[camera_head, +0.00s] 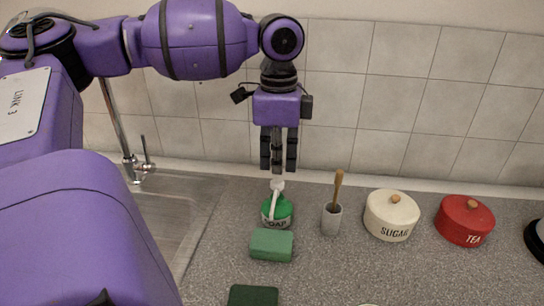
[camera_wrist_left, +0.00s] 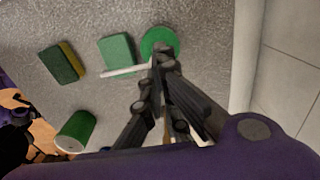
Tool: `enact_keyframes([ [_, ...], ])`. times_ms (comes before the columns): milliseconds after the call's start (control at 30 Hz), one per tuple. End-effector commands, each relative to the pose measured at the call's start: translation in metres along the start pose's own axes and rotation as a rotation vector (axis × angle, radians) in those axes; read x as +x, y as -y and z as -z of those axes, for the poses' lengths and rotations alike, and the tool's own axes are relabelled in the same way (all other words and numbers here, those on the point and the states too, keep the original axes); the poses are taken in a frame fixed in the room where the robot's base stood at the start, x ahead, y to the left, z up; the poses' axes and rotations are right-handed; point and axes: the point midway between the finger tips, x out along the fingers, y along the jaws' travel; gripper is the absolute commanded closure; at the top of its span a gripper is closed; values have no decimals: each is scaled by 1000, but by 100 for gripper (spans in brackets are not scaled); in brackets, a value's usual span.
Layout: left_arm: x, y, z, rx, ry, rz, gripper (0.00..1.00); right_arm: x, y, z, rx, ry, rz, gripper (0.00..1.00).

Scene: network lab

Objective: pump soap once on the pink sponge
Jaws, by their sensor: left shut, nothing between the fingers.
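The green soap dispenser (camera_head: 277,212), marked SOAP, stands upright on the counter with a white pump head whose spout points toward the front. A green sponge (camera_head: 271,245) lies just in front of it; I see no pink sponge. In the left wrist view the dispenser (camera_wrist_left: 160,40) is partly behind my fingertips, and its white spout reaches past the edge of the green sponge (camera_wrist_left: 116,51). My left gripper (camera_head: 278,168) is shut and empty, pointing down above the pump head, seemingly apart from it. My right gripper is not in view.
A darker green sponge (camera_head: 253,296) lies nearer the front. A grey holder (camera_head: 331,220) with a wooden handle, a white SUGAR jar (camera_head: 390,218) and a red TEA jar (camera_head: 464,222) stand to the right. The sink (camera_head: 180,215) is left; a tiled wall (camera_head: 400,100) is behind.

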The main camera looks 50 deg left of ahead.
Motion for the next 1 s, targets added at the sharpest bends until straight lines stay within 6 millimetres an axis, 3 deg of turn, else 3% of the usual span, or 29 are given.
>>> enact_keyframes([
  [500, -49, 0, 0, -2, 1, 1, 100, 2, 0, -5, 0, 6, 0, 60],
  [1000, -53, 0, 0, 0, 0, 1, 100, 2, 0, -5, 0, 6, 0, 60],
])
